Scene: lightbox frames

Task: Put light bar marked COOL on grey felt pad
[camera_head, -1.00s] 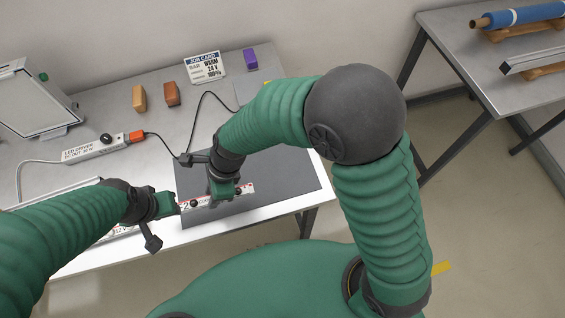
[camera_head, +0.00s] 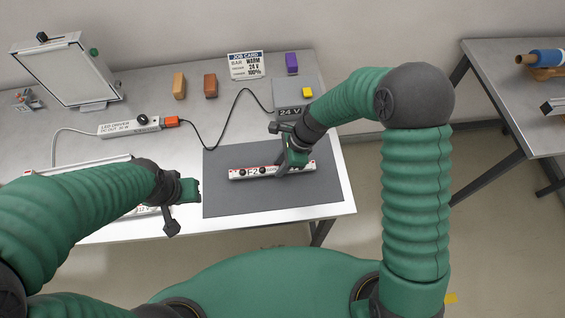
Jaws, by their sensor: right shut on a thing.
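A short white light bar (camera_head: 262,171) with dark knobs and red marks lies along or just above the dark grey felt pad (camera_head: 230,203); I cannot tell whether it touches. Its visible print looks like "F2"; I cannot read COOL on it. My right gripper (camera_head: 293,163) is over the bar's right half and shut on it. My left gripper (camera_head: 190,190) is left of the pad, apart from the bar; its finger gap does not show clearly.
A white bar-like fixture (camera_head: 75,170) lies partly hidden behind my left arm. The LED driver (camera_head: 128,127) has a cable curving behind the pad. A job card (camera_head: 246,65) reading WARM, orange (camera_head: 179,86), brown (camera_head: 210,85) and purple (camera_head: 292,64) blocks stand farther back.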

